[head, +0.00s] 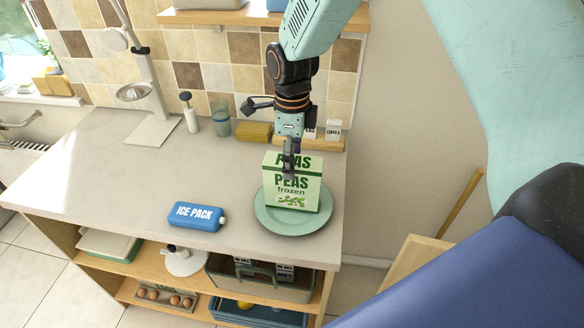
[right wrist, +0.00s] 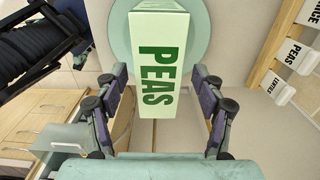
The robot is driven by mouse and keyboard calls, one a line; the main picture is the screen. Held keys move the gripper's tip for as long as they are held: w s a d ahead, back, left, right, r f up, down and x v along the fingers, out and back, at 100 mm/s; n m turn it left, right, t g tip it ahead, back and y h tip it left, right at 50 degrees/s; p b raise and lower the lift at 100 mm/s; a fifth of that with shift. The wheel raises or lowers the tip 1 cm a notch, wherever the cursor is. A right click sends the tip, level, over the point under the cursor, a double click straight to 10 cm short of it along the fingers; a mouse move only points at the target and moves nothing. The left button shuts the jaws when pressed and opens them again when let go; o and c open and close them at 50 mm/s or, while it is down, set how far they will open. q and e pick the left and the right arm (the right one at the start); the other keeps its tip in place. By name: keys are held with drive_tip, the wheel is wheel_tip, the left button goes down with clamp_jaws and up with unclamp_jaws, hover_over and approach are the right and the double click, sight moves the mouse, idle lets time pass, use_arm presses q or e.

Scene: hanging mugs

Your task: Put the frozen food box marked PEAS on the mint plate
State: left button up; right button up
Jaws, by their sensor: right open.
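The light green PEAS box (head: 292,189) stands upright on the mint plate (head: 262,217) near the right edge of the counter. My right gripper (head: 289,172) is at the top of the box, partly in front of it. In the right wrist view the box top (right wrist: 158,60) shows between the open fingers of the right gripper (right wrist: 160,90), with the plate (right wrist: 119,35) beneath it. The fingers are apart from the box sides there. My left gripper is not in view.
A blue ICE PACK (head: 197,216) lies on the counter left of the plate. A white stand (head: 152,130), a soap bottle (head: 191,118), a glass (head: 221,120) and a yellow sponge (head: 254,132) are at the back. A small rack with labelled containers (head: 333,130) stands behind the box.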

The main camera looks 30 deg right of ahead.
drive_tip(key=r, duration=0.7)
drive_tip(key=shift+s+r+b, duration=0.25)
drive_tip(key=shift+r+b, duration=0.05)
drive_tip(key=shift+w+r, duration=0.2)
drive_tip(key=shift+r, duration=0.15)
drive_tip(key=shift+s+d+r, duration=0.1)
drive_tip(key=shift+s, duration=0.15)
drive_tip(key=shift+w, duration=0.15)
